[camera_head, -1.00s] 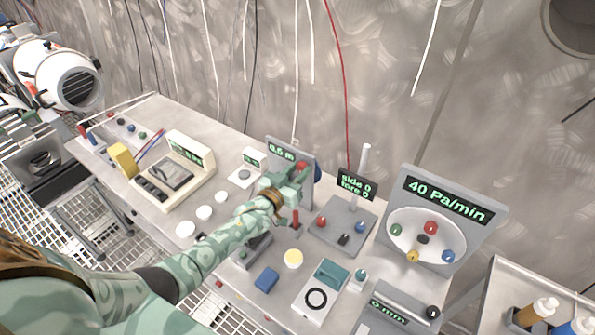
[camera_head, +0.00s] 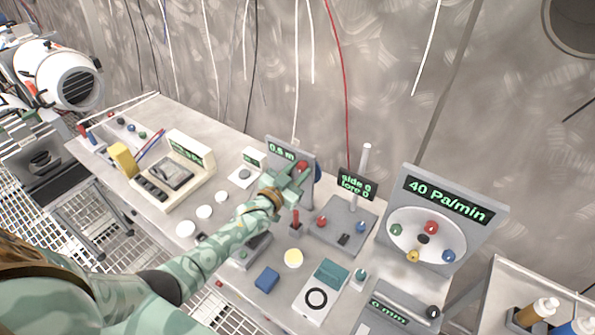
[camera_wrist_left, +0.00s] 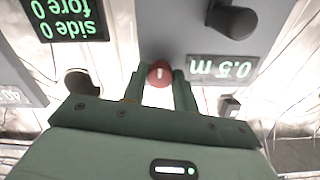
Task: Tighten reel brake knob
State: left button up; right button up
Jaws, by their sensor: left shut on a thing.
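The red brake knob (camera_wrist_left: 160,73) sits on the grey reel panel (camera_wrist_left: 195,30), with a white mark on its face in the left wrist view. My left gripper (camera_wrist_left: 160,85) is shut on the knob, one finger on each side of it. A dark cylindrical knob (camera_wrist_left: 232,20) stands out from the same panel. My right gripper is not in view.
A grey box with a joystick and "side 0 fore 0" display (camera_head: 357,186) stands just right of my gripper. The "40 Pa/min" panel (camera_head: 440,215) is further right.

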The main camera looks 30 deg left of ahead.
pick_arm(q)
jog(key=shift+f, duration=0.15)
jog(key=o, duration=1)
jog(key=shift+c, duration=0.2)
jog(key=shift+s, duration=0.15)
jog(key=shift+s, duration=0.35)
jog(key=s+a+p, duration=0.1)
jog(key=s+a, duration=0.1)
jog(key=s, duration=1.3)
jog(key=shift+s+p, duration=0.15)
jog(key=shift+p, duration=0.25)
jog(key=shift+a, duration=0.1)
